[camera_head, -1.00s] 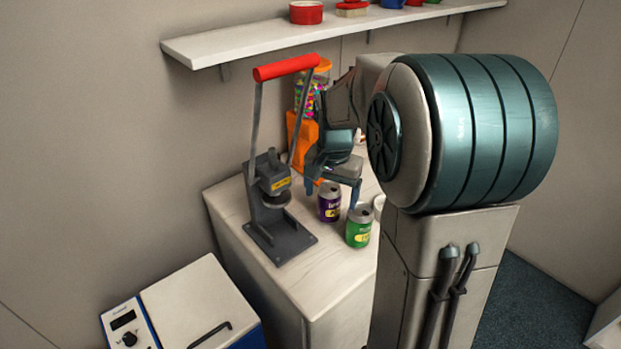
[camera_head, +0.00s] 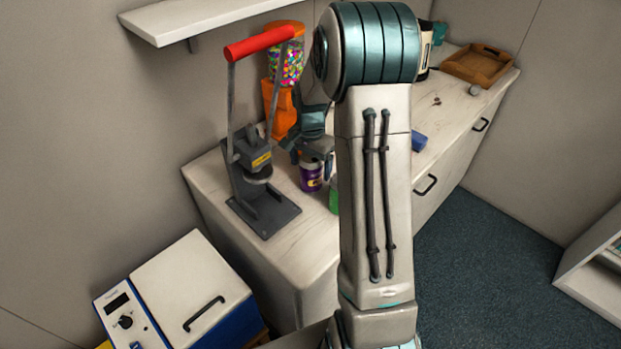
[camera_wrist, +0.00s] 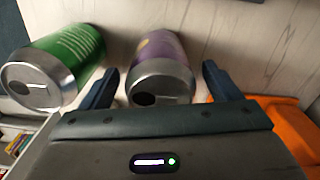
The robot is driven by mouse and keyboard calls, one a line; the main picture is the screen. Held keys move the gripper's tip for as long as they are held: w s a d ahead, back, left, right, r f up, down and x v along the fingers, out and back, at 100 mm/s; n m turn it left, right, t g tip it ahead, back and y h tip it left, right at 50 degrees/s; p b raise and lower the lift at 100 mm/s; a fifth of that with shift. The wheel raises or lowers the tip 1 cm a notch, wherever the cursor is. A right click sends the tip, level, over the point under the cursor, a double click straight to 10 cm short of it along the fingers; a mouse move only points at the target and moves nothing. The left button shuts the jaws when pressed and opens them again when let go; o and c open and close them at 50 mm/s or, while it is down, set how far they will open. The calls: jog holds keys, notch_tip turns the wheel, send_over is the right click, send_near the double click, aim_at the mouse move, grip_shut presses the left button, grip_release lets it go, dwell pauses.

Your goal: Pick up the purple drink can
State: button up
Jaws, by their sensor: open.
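The purple drink can (camera_head: 311,176) stands on the white counter, between the juice press and the green can. In the wrist view the purple can (camera_wrist: 160,68) lies between the two open fingers of my gripper (camera_wrist: 160,88), with space showing on both sides. In the head view my gripper (camera_head: 316,158) is at the can's upper part, and my arm hides some of the surroundings. The fingers do not visibly touch the can.
A green can (camera_wrist: 55,65) stands close beside my left finger in the wrist view; my arm partly hides it in the head view (camera_head: 333,197). A juice press (camera_head: 262,190) stands left on the counter (camera_head: 290,250). An orange candy dispenser (camera_head: 281,112) is behind. A shelf (camera_head: 200,17) hangs above.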

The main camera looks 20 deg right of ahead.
jog(key=shift+a+f, duration=0.1)
jog(key=shift+f, duration=0.05)
jog(key=c, duration=1.3)
jog(key=shift+o, duration=0.2)
